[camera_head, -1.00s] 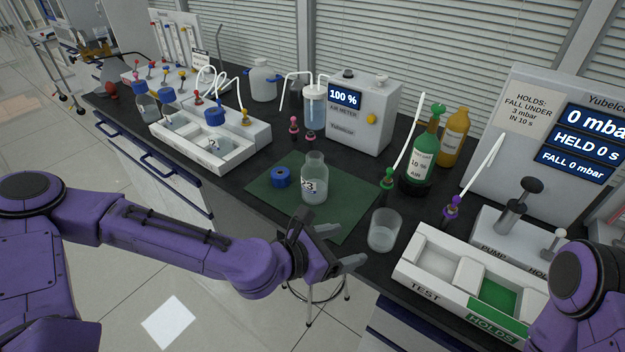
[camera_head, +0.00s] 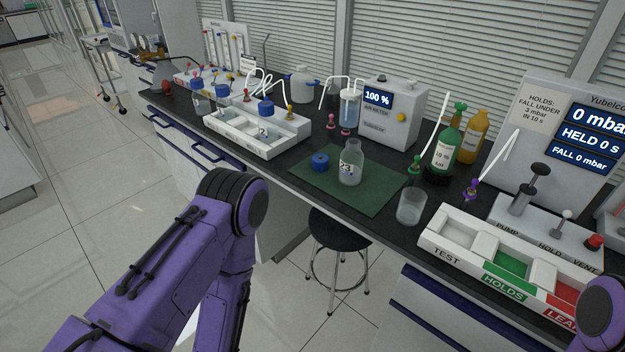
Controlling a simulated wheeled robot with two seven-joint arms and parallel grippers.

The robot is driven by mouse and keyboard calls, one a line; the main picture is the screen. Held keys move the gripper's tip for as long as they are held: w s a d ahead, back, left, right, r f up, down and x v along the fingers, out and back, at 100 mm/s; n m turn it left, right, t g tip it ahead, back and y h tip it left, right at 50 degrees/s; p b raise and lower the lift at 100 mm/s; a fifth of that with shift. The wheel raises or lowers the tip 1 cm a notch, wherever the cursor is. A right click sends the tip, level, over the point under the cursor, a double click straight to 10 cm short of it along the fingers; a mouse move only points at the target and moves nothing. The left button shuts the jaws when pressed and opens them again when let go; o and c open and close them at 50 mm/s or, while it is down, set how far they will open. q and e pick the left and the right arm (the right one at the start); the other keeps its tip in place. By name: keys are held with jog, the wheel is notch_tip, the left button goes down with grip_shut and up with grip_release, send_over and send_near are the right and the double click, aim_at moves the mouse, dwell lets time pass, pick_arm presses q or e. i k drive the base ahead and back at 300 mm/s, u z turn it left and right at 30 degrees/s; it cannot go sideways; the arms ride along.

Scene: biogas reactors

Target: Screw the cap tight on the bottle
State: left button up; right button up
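The clear bottle (camera_head: 351,164), marked 23, stands upright and uncapped on the green mat (camera_head: 375,194). A blue cap (camera_head: 320,162) sits on the mat just left of the bottle, apart from it. My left arm shows at the lower left, but its gripper is out of view. Only a small part of my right arm shows at the lower right edge; its gripper is not in view.
An empty glass beaker (camera_head: 411,206) stands right of the mat near the bench edge. A compartment tray (camera_head: 459,260) lies further right. A white rack (camera_head: 262,146) with blue-capped bottles stands at left. A stool (camera_head: 338,232) is below the bench.

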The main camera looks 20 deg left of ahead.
aim_at(350, 161)
jog(key=u, duration=2.5)
jog(key=i, duration=2.05)
jog(key=z, duration=3.7)
jog(key=i, duration=0.4)
jog(key=u, duration=0.05)
